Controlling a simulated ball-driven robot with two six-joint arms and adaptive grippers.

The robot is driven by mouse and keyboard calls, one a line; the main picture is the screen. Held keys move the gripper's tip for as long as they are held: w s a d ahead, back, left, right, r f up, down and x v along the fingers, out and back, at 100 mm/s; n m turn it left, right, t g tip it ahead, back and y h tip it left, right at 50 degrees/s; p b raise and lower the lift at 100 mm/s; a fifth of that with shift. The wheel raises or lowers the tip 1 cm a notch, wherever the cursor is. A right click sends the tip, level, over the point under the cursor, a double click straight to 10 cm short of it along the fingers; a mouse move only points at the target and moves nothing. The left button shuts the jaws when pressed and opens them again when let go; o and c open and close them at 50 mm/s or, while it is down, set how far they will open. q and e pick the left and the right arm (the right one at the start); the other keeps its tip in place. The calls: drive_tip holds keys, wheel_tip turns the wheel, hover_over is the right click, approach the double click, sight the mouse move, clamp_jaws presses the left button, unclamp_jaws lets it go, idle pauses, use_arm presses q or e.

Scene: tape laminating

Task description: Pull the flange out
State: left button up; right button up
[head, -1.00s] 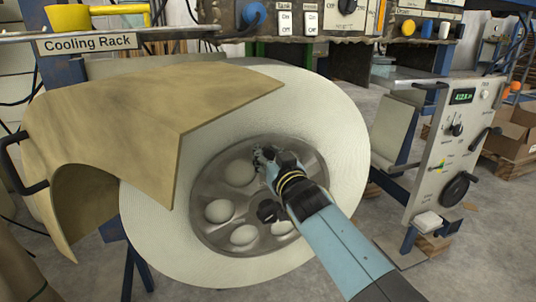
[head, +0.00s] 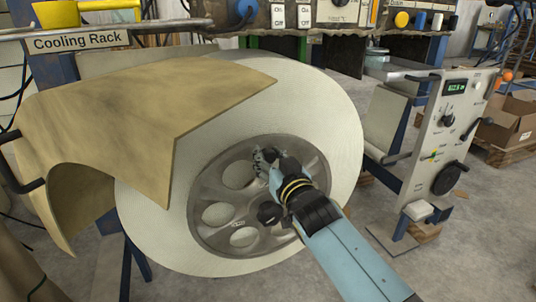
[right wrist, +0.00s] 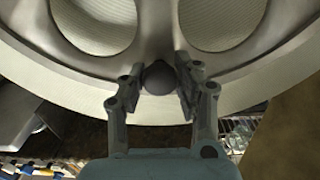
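The flange (head: 213,190) is a grey metal disc with several round holes at the middle of the large pale roll (head: 335,110). In the right wrist view, the flange (right wrist: 158,38) fills the upper part, with two holes visible. My right gripper (head: 265,158) reaches the upper part of the flange from the lower right. In the right wrist view, my right gripper's fingers (right wrist: 160,75) flank a dark round knob (right wrist: 158,80) near the flange's rim and appear to press on it. In the head view my arm hides part of the flange. My left gripper is not in view.
A tan curved sheet (head: 110,110) covers the roll's upper left. A rack labelled Cooling Rack (head: 80,40) stands behind at the left. A control panel on a stand (head: 435,145) is at the right. Cardboard boxes (head: 508,120) lie farther right.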

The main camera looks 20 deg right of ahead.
drive_tip(key=shift+o, duration=1.1)
drive_tip(key=shift+s, duration=0.2)
drive_tip(key=shift+o, duration=0.9)
drive_tip(key=shift+r, duration=0.1)
drive_tip(key=shift+s, duration=0.2)
drive_tip(key=s, duration=1.1)
drive_tip(key=shift+s+d, duration=0.2)
drive_tip(key=shift+s, duration=0.05)
